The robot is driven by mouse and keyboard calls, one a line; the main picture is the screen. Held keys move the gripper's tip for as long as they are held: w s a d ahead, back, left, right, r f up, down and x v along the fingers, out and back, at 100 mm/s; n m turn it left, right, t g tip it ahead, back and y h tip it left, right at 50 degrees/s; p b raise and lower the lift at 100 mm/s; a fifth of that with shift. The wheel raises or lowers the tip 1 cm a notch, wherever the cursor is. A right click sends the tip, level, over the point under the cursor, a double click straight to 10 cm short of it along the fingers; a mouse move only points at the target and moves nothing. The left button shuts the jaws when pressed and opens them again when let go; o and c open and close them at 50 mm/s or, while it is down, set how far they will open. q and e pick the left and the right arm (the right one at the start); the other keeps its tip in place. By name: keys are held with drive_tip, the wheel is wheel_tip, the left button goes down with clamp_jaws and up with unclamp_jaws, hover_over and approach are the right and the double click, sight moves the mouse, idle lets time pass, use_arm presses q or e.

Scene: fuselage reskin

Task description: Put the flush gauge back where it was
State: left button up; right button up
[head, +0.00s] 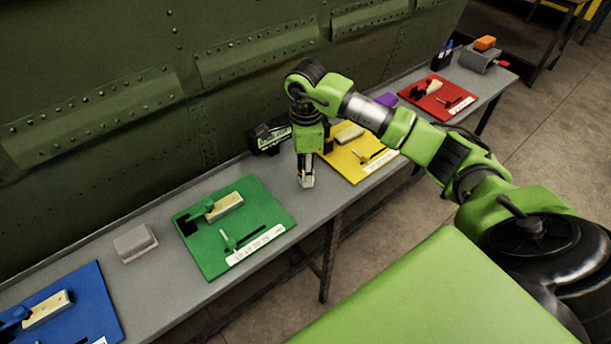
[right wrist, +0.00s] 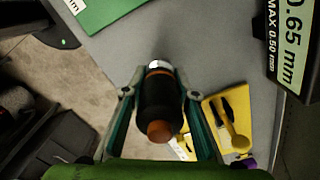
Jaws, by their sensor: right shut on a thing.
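My right gripper (head: 306,180) is over the grey bench between the green mat and the yellow mat, pointing down. In the right wrist view its fingers are closed on the two sides of a dark cylinder (right wrist: 158,102) with an orange-brown near end and a silver far end. This looks like the flush gauge, held upright. The silver end is at or just above the bench; I cannot tell if it touches. In the head view the fingers mostly hide it. My left gripper is not in view.
The green mat (head: 264,222), yellow mat (head: 377,168), blue mat (head: 95,290) and red mat (head: 455,108) carry tools. A black readout (head: 262,140) stands behind the gripper; its figures show in the right wrist view (right wrist: 290,45). A grey block (head: 134,243) lies left. The riveted green fuselage (head: 110,150) rises behind.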

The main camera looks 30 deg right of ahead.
wheel_tip(320, 180, down, 3)
drive_tip(key=shift+p, duration=0.9)
drive_tip(key=shift+f, duration=0.15)
drive_tip(key=shift+f+b, duration=0.15)
drive_tip(key=shift+b, duration=0.25)
drive_tip(key=o, duration=1.1)
drive_tip(key=shift+r+p, duration=0.35)
wheel_tip(320, 180, up, 12)
drive_tip(key=b, duration=0.3)
drive_tip(key=shift+f, duration=0.1)
